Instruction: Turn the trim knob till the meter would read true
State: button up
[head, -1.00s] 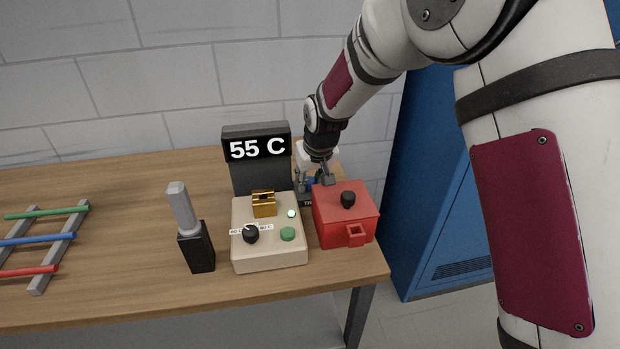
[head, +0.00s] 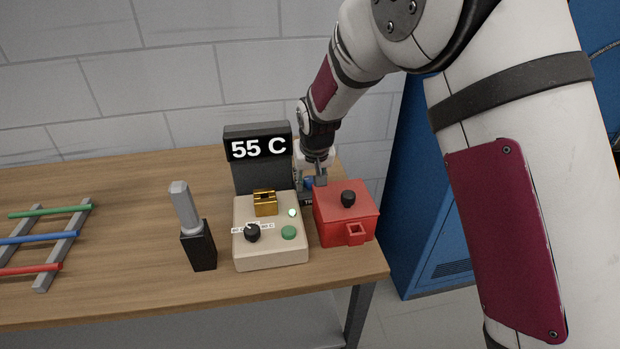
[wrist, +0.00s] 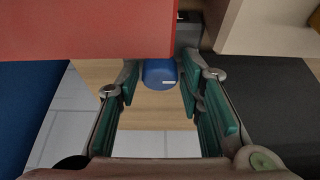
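The meter (head: 259,147) is a dark upright unit at the back of the bench and reads 55 C. The blue trim knob (wrist: 160,73) shows between my fingertips in the wrist view, with a small pale mark on it. In the head view it is a small blue patch (head: 309,184), mostly hidden by my gripper (head: 312,184) and the red box. My gripper (wrist: 160,82) is open, one finger on each side of the knob. A narrow gap shows on the left; I cannot tell if the right finger touches. A label by the knob is mostly covered.
A red box (head: 346,225) with a black knob stands close in front of my gripper. A beige box (head: 270,252) with a black dial, brass piece, green button and lit lamp is left of it. A black holder (head: 199,249) and coloured-bar rack (head: 58,250) stand further left.

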jog(key=shift+r, duration=0.1)
jog(key=v, duration=1.2)
jog(key=shift+s, duration=0.1)
jog(key=s+d+r+m, duration=0.1)
jog(key=s+d+r, duration=0.4)
jog(key=s+d, duration=0.25)
jog(key=s+d+r+m, duration=0.1)
jog(key=s+d+r, duration=0.45)
jog(key=d, duration=0.25)
jog(key=s+d+f, duration=0.1)
jog(key=s+d, duration=0.3)
jog(key=s, duration=0.6)
jog(key=s+d+f+m+h, duration=0.1)
jog(key=s+d, duration=0.3)
jog(key=s, duration=0.5)
jog(key=shift+s+d, duration=0.35)
jog(key=shift+s, duration=0.05)
